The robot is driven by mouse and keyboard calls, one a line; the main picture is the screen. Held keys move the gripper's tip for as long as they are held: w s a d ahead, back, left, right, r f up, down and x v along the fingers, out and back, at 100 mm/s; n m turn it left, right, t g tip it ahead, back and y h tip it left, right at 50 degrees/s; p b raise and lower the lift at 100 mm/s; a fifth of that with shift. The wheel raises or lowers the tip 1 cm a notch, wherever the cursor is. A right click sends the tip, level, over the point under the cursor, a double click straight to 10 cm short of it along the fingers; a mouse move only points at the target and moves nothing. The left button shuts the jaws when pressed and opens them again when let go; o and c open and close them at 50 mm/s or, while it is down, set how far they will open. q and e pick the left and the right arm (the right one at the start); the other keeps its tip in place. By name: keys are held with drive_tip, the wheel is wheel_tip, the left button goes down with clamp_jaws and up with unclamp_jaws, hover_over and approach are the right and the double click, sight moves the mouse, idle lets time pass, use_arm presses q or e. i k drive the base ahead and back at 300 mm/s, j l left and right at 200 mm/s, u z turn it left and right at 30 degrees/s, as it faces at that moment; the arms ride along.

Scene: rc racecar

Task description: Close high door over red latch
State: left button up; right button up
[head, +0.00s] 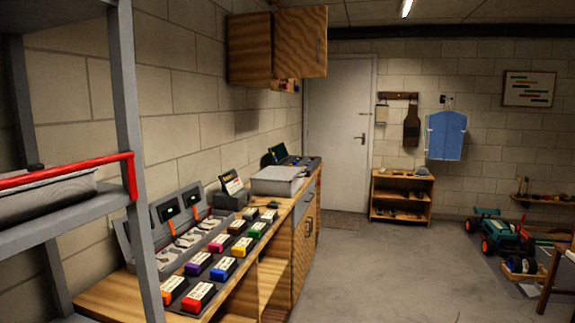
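A wooden wall cabinet (249,48) hangs high on the block wall, above the workbench. Its wooden door (299,43) carries an upright handle (318,50) near its right edge. The door appears swung out from the cabinet, but I cannot tell its exact angle. Small reddish-brown parts (288,86) show just under the door; I cannot tell whether one is a red latch. A red bar (65,172) runs across the grey shelf rack at the near left. Neither of my grippers is in view.
A long wooden workbench (120,296) along the left wall holds colored battery packs (223,268), chargers and a grey tray (278,181). The grey rack post (140,200) stands close on the left. An RC car (502,237) is at the right. The middle floor (390,275) is clear.

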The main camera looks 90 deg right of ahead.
sight(300, 34)
drive_tip(key=z, duration=2.9)
